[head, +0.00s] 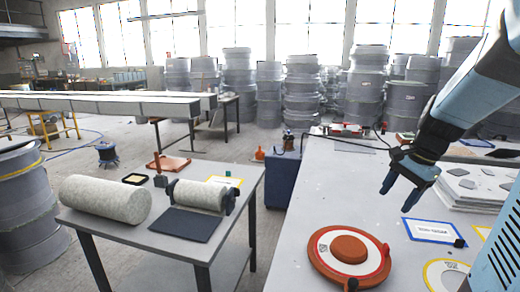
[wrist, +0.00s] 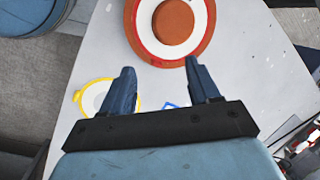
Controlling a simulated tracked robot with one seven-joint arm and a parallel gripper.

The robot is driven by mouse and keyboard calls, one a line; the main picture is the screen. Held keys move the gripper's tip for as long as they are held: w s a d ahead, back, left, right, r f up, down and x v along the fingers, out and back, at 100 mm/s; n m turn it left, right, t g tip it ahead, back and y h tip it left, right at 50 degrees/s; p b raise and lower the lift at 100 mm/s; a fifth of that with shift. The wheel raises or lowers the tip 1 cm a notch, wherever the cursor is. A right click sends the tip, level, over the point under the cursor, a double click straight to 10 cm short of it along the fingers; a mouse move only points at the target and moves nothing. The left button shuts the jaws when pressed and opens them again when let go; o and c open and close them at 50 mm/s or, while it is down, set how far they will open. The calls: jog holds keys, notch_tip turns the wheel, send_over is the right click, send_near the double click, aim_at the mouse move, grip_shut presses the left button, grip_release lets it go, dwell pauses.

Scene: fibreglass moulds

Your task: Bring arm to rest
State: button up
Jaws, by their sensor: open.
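My gripper (head: 396,196) hangs above the grey table on the right, fingers pointing down. It is open with nothing between its fingers. In the wrist view my gripper (wrist: 158,82) shows two blue fingers spread apart. A round orange-red disc mould (head: 348,254) with a white ring and a raised brown centre lies on the table, below and to the left of the gripper. It also shows in the wrist view (wrist: 199,48), beyond the fingertips and apart from them.
A blue-framed label (head: 432,231) and a yellow-ringed round mark (head: 446,275) lie on the right table (head: 300,235). A stack of white sheets (head: 478,187) stands behind. The left table holds a fibre roll (head: 105,201), a roller (head: 200,195) and a dark mat (head: 186,224). Grey drums stand at the back.

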jog(key=s+a+r+n+t+h, duration=0.2)
jog(key=s+a+r+n+t, duration=0.2)
jog(key=s+a+r+n, duration=0.3)
jog(key=s+a+n, duration=0.4)
jog(key=s+n, duration=0.1)
jog(key=s, duration=0.1)
jog(key=shift+s+h, duration=0.15)
jog(key=shift+h, duration=0.15)
jog(key=shift+c, duration=0.2)
